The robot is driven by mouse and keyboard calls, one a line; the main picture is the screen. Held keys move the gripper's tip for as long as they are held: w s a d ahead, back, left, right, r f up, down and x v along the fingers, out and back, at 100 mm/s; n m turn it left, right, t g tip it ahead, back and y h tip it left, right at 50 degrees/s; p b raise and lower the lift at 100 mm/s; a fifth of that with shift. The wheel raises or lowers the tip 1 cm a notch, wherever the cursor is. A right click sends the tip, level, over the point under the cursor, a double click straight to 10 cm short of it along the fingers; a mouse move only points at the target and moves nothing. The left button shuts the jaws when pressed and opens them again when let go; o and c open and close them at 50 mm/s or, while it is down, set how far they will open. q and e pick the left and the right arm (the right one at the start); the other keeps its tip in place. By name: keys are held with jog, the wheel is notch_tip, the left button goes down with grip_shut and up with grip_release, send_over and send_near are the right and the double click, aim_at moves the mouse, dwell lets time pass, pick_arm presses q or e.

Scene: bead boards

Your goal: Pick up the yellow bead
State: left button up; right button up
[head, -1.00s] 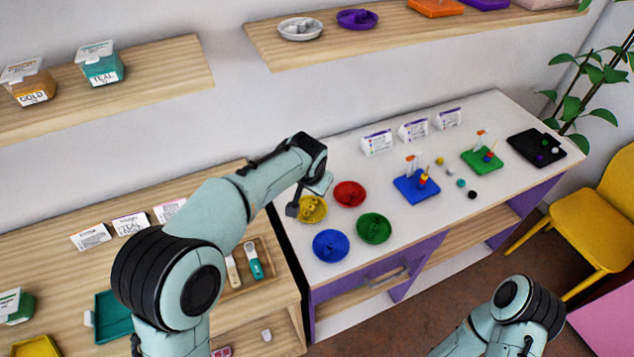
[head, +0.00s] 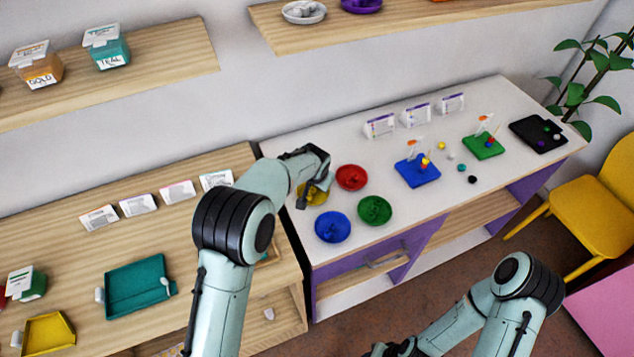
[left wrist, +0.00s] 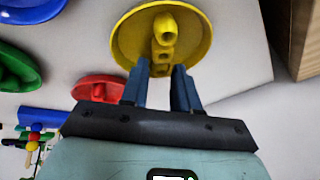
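The yellow dish (head: 319,198) stands at the left end of the white table, partly hidden behind my left gripper (head: 304,198). In the left wrist view, the yellow dish (left wrist: 127,38) holds a few yellow beads (left wrist: 163,30) in a clump. My left gripper (left wrist: 161,72) is open, its two blue-grey fingers apart, with the nearest yellow bead in line with the gap. I cannot tell whether the fingers touch it. Another yellow bead (head: 441,146) lies loose on the table between the blue and green boards. My right gripper is out of view.
Red (head: 351,177), blue (head: 332,227) and green (head: 375,210) dishes stand close by. The blue board (head: 418,173), green board (head: 484,146) and black tray (head: 537,136) are further right. Grey, teal and black beads lie loose. Cards stand behind.

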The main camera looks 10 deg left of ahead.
pick_arm(q)
jog(key=shift+w+f, duration=0.1)
jog(key=shift+f, duration=0.15)
jog(key=shift+f, duration=0.1)
grip_shut()
